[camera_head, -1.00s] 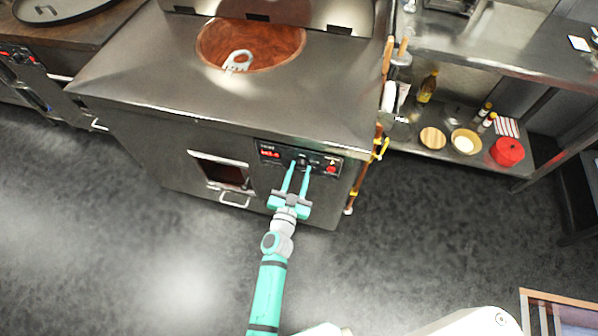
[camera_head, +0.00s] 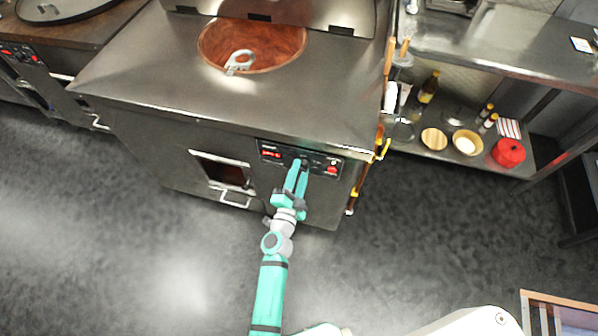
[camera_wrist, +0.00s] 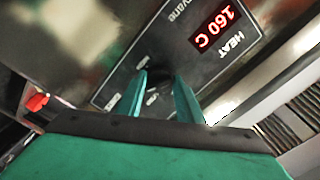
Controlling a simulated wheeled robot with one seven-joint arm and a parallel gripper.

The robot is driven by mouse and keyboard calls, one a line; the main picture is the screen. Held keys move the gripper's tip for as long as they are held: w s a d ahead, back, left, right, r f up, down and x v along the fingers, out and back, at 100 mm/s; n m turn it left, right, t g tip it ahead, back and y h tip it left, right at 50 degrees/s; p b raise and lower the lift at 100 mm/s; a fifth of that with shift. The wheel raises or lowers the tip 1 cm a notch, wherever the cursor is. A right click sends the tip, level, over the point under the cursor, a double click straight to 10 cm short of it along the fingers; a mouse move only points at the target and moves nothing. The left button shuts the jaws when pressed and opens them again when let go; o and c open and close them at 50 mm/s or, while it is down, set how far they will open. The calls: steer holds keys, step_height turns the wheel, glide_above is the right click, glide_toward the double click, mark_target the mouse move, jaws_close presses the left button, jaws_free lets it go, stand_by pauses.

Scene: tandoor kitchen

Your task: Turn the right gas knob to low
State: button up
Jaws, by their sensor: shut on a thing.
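The dark gas knob (camera_wrist: 157,92) sits on the black control panel (camera_head: 264,145) on the front of the steel tandoor (camera_head: 140,125). In the wrist view it shows between the two teal fingers and is partly hidden by them. My gripper (camera_head: 301,164) is at the middle of the panel in the head view, with its fingers drawn together on the knob; its fingertips (camera_wrist: 160,82) also show in the wrist view. The fingers hide the knob in the head view. I cannot read the knob's pointer position.
A red display (camera_wrist: 216,28) reads 160 C, beside the knob. A red button (camera_head: 332,170) is at the panel's right end. Below left is a hatch with a handle (camera_head: 236,199). Tools hang at the tandoor's right edge. The floor in front is clear.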

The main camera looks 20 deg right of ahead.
steer(key=shift+w+a+m, duration=0.1)
steer(key=shift+a+m, duration=0.05)
steer(key=shift+m, duration=0.15)
stand_by(0.4)
steer(key=o, duration=1)
steer(key=shift+o, duration=0.3)
steer(key=v, duration=1.1)
